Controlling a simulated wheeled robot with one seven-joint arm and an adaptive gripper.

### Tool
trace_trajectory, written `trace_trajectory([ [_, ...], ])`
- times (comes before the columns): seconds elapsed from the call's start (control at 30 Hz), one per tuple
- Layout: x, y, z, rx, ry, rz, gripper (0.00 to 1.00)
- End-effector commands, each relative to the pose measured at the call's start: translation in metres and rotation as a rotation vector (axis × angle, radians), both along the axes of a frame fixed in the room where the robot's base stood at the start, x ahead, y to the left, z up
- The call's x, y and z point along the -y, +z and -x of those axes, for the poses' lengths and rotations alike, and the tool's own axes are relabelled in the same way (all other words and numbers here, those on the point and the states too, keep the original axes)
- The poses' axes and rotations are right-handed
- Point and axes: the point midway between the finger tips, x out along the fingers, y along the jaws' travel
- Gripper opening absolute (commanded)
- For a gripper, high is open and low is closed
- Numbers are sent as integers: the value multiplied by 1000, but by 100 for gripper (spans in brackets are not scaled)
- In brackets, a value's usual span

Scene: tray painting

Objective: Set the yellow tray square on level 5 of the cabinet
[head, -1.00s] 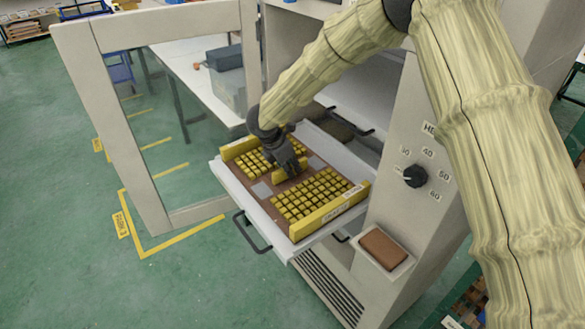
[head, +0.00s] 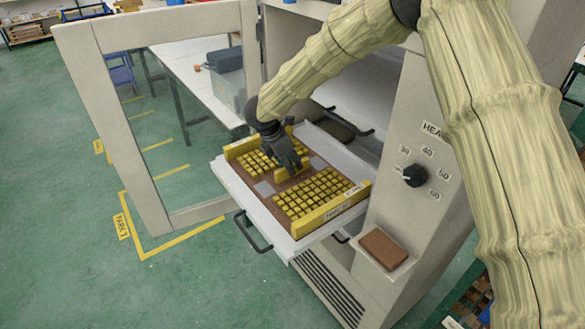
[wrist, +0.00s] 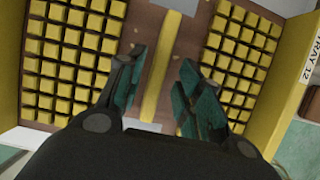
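The yellow tray (head: 264,189) has a brown base, yellow end walls, rows of small yellow blocks and a yellow middle bar. It rests on a white pulled-out shelf (head: 226,182) of the cabinet (head: 398,150), its edges looking roughly parallel to the shelf's. I cannot read which level this is. My gripper (head: 287,163) is over the tray's middle. In the wrist view my gripper (wrist: 162,85) is open, its teal-padded fingers on either side of the yellow middle bar (wrist: 162,70), with gaps both sides. The end wall reads "TRAY 12" (wrist: 304,60).
The cabinet's glazed door (head: 160,120) stands open at the left. A dial (head: 415,176) and a small ledge with a brown block (head: 383,248) are on the cabinet front, right of the shelf. A black handle (head: 252,232) sticks out below the shelf.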

Motion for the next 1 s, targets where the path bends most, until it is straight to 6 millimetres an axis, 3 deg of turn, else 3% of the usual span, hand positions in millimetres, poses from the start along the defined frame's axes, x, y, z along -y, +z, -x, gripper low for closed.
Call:
trace_trajectory([
  [0.3, -18, 54, 13, 3, 0, -2, 36],
  [0.5, -26, 76, 18, 1, -1, -1, 36],
  [1.0, -29, 86, 21, 1, 0, -1, 36],
])
